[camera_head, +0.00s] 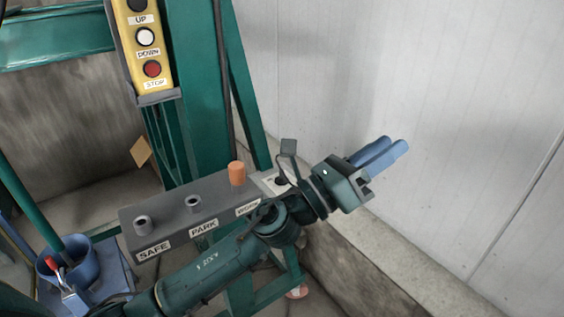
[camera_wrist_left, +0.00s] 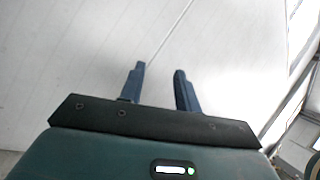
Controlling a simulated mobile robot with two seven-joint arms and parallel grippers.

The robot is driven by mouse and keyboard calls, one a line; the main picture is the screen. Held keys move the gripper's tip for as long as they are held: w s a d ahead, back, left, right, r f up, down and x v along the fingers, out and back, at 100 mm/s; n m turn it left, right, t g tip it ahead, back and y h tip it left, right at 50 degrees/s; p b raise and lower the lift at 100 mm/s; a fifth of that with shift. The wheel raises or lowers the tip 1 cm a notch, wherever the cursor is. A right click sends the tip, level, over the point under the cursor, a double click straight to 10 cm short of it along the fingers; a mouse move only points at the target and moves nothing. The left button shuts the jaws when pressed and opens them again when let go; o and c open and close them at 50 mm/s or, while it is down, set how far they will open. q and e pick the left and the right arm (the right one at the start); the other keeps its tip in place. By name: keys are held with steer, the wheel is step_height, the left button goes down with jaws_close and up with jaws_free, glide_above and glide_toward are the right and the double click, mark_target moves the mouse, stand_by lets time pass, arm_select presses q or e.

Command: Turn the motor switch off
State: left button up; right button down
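A pale plate (camera_head: 265,183) with a dark knob on it is at the right end of the grey box, beside the WORK label. My left wrist partly covers it, so I cannot read it or tell its setting; it may be the motor switch. My left gripper (camera_head: 393,146) is past the plate, to its upper right, pointing at the pale wall. In the left wrist view its two blue fingers (camera_wrist_left: 159,70) are apart with nothing between them. My right gripper is not in view.
The grey box (camera_head: 165,216) has SAFE, PARK and WORK labels, with an orange peg (camera_head: 237,174) at WORK. A yellow pendant (camera_head: 126,40) with UP, DOWN and STOP buttons hangs above. A blue holder (camera_head: 86,265) is at lower left. The pale wall (camera_head: 450,80) bounds the right.

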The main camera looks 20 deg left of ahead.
arm_select(q)
steer(key=s+d+m+g+h, duration=0.15)
steer(key=d+m+g, duration=0.25)
steer(key=m+g, duration=0.45)
steer(key=m+g+y, duration=0.2)
steer(key=m+y, duration=1.7)
steer(key=y, duration=0.2)
glide_toward(281, 174)
steer(key=shift+t, duration=0.25)
steer(key=x, duration=0.8)
steer(key=shift+f+p, duration=0.3)
steer(key=shift+p, duration=0.1)
steer(key=shift+c, duration=0.4)
jaws_close()
